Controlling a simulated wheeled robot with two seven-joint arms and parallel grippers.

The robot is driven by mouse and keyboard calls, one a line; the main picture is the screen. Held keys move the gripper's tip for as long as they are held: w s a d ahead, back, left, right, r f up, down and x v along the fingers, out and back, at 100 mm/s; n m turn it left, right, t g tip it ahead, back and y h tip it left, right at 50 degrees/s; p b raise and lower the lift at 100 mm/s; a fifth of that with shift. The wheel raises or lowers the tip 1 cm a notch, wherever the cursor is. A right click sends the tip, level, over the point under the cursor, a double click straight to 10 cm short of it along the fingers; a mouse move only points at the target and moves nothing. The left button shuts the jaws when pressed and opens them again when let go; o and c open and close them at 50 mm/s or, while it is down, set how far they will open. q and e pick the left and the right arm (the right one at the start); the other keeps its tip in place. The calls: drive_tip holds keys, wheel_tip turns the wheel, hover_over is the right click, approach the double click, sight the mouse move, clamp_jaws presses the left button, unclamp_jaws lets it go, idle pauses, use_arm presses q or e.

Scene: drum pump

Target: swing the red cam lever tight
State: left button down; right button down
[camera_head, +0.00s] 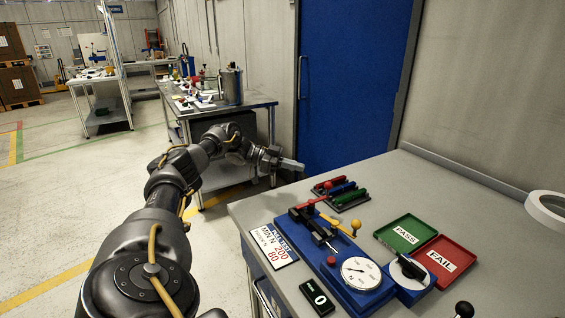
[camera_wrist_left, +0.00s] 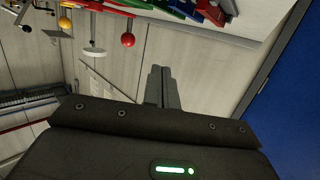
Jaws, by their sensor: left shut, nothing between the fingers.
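The red cam lever (camera_head: 313,202) is a red bar on a blue test rig (camera_head: 345,290) on the near table. A red ball near its far end shows in the head view, beside the rack of coloured handles. In the left wrist view a red ball (camera_wrist_left: 128,40) hangs near the top, with red bar behind it. My left gripper (camera_head: 298,166) is over the table's far left edge, apart from the lever and beyond it. Its fingers (camera_wrist_left: 163,88) are shut with nothing between them. My right gripper is not in view.
A rack of red, blue and green handles (camera_head: 348,195) lies behind the rig. A yellow-ball lever (camera_head: 355,225), gauge (camera_head: 361,272), green PASS tray (camera_head: 394,228) and red FAIL tray (camera_head: 456,252) are close by. A blue door (camera_head: 350,80) stands behind. The table's right side has free room.

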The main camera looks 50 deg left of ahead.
use_arm(q)
drive_tip(key=shift+s+a+r, duration=0.2)
drive_tip(key=shift+s+a, duration=0.05)
drive_tip(key=shift+a, duration=0.65)
drive_tip(key=shift+s+a+r, duration=0.15)
drive_tip(key=shift+s+a, duration=0.1)
drive_tip(key=shift+a, duration=0.7)
drive_tip(key=shift+s+a+r, duration=0.2)
drive_tip(key=shift+s+a, duration=0.05)
drive_tip(key=shift+a, duration=0.65)
drive_tip(key=shift+r, duration=0.1)
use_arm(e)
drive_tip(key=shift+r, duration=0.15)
